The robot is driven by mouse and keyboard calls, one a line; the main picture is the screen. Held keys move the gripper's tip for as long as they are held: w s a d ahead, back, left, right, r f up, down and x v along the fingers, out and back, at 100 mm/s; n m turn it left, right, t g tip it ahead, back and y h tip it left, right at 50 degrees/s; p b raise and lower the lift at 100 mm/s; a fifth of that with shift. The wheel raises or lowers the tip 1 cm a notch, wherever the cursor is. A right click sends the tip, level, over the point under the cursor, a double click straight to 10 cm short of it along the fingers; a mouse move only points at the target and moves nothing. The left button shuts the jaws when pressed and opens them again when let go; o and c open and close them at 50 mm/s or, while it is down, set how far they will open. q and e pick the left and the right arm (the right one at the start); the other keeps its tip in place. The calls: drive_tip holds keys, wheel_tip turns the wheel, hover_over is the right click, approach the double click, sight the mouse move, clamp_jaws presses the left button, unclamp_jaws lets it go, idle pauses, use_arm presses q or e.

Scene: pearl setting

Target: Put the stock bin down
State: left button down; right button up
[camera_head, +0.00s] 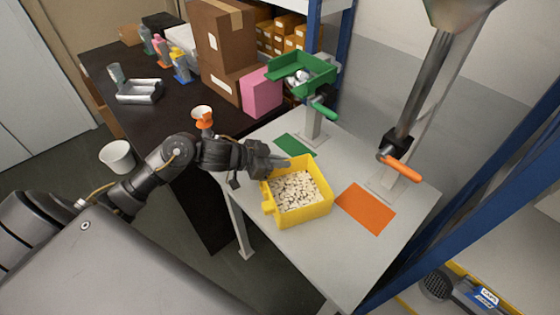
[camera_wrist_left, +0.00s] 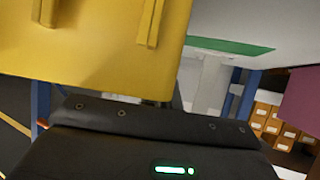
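The yellow stock bin (camera_head: 301,211), full of small white pieces, is upright over the left part of the light grey table (camera_head: 345,262) in the head view. My left gripper (camera_head: 277,162) is at the bin's back left rim and appears shut on it; the bin hides part of the fingers. In the left wrist view the bin's yellow wall (camera_wrist_left: 90,60) fills the upper left, close against the gripper body. I cannot tell whether the bin's base touches the table. My right gripper is not in view.
A green mat (camera_head: 296,144) lies behind the bin and an orange mat (camera_head: 366,208) to its right. A green dispenser (camera_head: 302,72) and an orange-handled post (camera_head: 402,167) stand at the back. The table front is clear. A dark bench (camera_head: 150,112) holds boxes and bottles.

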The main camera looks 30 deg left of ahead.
use_arm(q)
drive_tip(key=shift+f, duration=0.1)
drive_tip(key=c, duration=2)
unclamp_jaws()
drive_tip(key=shift+c, duration=0.2)
drive_tip(key=o, duration=0.4)
drive_tip(key=shift+r, duration=0.2)
drive_tip(key=v, duration=1.2)
